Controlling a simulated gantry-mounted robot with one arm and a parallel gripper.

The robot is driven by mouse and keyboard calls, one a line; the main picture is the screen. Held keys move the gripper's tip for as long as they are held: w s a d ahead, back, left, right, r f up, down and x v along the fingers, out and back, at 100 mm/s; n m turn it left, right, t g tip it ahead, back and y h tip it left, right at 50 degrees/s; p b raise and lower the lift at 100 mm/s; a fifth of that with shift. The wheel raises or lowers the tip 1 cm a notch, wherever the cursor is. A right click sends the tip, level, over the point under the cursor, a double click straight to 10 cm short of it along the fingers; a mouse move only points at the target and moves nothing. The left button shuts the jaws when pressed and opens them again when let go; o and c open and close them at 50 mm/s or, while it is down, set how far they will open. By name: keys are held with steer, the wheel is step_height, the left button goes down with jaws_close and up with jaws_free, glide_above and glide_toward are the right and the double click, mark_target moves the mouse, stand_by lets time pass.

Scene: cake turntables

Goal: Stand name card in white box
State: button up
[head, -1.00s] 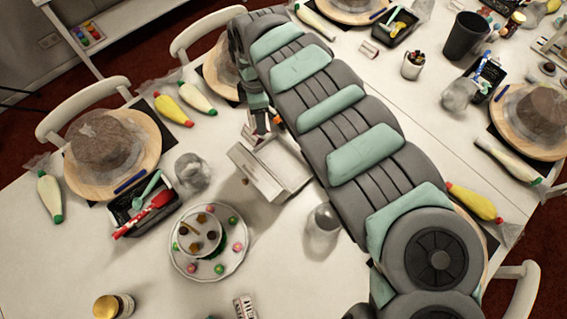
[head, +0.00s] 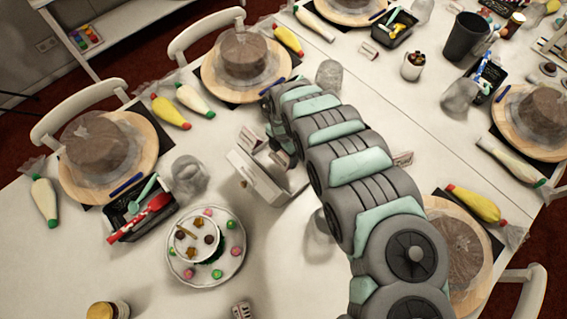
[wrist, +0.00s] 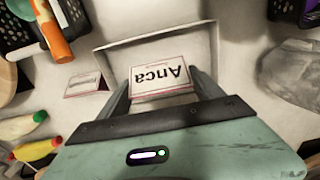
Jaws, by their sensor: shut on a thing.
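The name card (wrist: 160,77) is white with a red edge and reads "Anca", upside down in the wrist view. My gripper (wrist: 160,90) is shut on it, one finger at each side. The white box (wrist: 190,40) lies behind and around the card in the wrist view. I cannot tell whether the card's lower edge touches the box. In the head view the white box (head: 244,176) stands open on the table, its right part close to my arm. My fingers and the held card are hard to make out there.
Another name card (wrist: 88,84) stands on the table beside the box. A plate of sweets (head: 182,268) is in front. A cake on a turntable (head: 275,85) is behind.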

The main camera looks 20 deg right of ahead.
mark_target(283, 163)
steer(key=shift+f+b, duration=0.4)
steer(key=shift+f, duration=2.8)
steer(key=shift+f, duration=0.25)
steer(key=o, duration=1.3)
step_height(283, 163, up, 12)
steer(key=shift+w+d+f+p, duration=0.1)
steer(key=shift+w+f+p, duration=0.1)
steer(key=shift+p, duration=0.85)
steer(key=shift+s+r, duration=0.15)
steer(key=shift+r, duration=0.3)
